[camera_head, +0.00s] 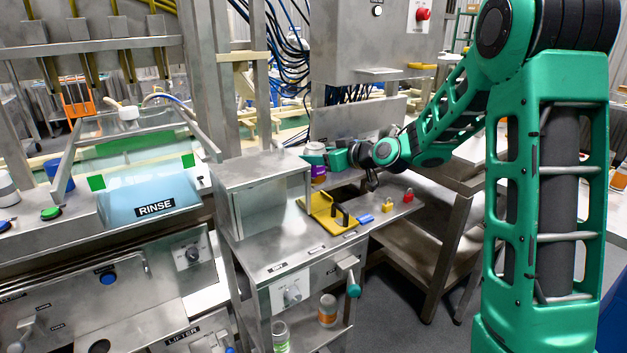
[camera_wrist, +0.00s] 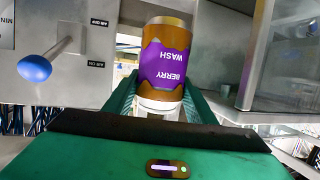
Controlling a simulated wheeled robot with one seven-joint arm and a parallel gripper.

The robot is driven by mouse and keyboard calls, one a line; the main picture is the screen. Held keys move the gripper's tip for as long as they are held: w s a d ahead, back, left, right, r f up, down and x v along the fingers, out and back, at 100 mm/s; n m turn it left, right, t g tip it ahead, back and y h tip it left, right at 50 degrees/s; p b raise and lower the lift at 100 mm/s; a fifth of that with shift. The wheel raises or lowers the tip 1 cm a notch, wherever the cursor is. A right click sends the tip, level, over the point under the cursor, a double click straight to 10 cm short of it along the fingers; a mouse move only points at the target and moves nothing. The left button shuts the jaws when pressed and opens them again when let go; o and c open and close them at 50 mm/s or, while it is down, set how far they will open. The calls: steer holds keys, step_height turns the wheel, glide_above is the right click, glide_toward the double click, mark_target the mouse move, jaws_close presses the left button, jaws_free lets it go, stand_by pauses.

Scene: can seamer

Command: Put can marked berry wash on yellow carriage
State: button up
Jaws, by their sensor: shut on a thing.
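The can marked berry wash (camera_wrist: 165,65) is brown with a purple label and shows upside down in the wrist view. It also shows in the head view (camera_head: 318,171), partly hidden by my gripper (camera_head: 326,158). My gripper is shut on this can, with its green fingers on either side of it. The yellow carriage (camera_head: 318,213) lies on the steel bench top, in front of and below my gripper, with a dark handle at its right. No can stands on the carriage. I cannot tell how far the can is above the bench.
A steel housing (camera_head: 262,190) stands just left of the carriage. A red padlock (camera_head: 408,196), a yellow padlock (camera_head: 387,205) and a blue tag (camera_head: 364,219) sit to its right. Two cans stand on the shelf below. A lever with a blue knob (camera_wrist: 35,68) shows in the wrist view.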

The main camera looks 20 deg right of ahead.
mark_target(316, 176)
step_height(316, 176, down, 7)
steer(key=shift+r, duration=0.15)
stand_by(0.4)
steer(key=o, duration=1.5)
steer(key=shift+c, duration=0.2)
steer(key=shift+s, duration=0.1)
